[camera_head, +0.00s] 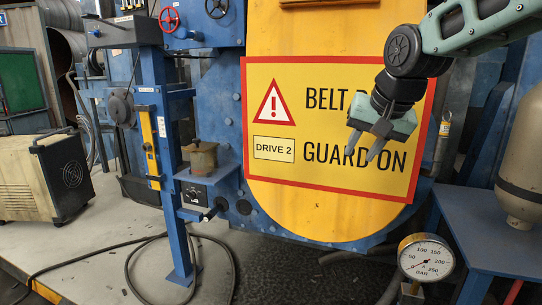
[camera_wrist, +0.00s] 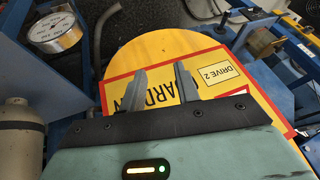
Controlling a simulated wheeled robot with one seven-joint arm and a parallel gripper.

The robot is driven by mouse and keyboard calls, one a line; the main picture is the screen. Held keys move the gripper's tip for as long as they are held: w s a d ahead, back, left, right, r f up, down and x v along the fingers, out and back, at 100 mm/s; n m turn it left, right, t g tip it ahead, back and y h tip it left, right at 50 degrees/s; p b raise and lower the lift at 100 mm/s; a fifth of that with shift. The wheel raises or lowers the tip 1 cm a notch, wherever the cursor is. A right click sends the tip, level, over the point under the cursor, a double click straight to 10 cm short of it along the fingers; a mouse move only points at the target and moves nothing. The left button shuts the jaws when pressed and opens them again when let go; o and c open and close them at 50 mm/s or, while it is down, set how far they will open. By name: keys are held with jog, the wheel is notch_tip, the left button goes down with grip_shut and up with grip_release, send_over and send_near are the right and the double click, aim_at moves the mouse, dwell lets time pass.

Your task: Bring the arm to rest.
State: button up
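My gripper (camera_head: 363,149) hangs from the arm at the upper right of the head view, in front of a yellow guard panel. Its two fingers are spread apart and point down, with nothing between them. The wrist view also shows the two grey fingers of my gripper (camera_wrist: 159,70) apart and empty. Behind them is the red-bordered sign (camera_head: 325,175) reading "BELT", "DRIVE 2" and "GUARD ON". My gripper hides part of its lettering. I cannot tell how far the fingers are from the panel.
A pressure gauge (camera_head: 426,258) stands at the lower right, near a blue table (camera_head: 490,240) bearing a beige tank (camera_head: 522,165). A blue post (camera_head: 165,150) with a valve stands left of the sign. A beige machine (camera_head: 45,175) and a cable (camera_head: 125,262) lie further left.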

jog(key=s+a+f+n+g, duration=0.1)
jog(key=s+f, duration=0.4)
jog(key=s, duration=0.5)
jog(key=s+a+f+n+g, duration=0.1)
jog(key=s+f+n+g, duration=0.2)
jog(key=s, duration=0.8)
jog(key=s+a+f+n+g+h, duration=0.1)
jog(key=s+a+f+n, duration=0.1)
jog(key=s+f+n, duration=0.4)
jog(key=s+f, duration=0.3)
jog(key=s, duration=0.1)
jog(key=shift+s+f+g, duration=0.2)
jog(key=shift+s+g, duration=0.1)
jog(key=shift+g, duration=0.1)
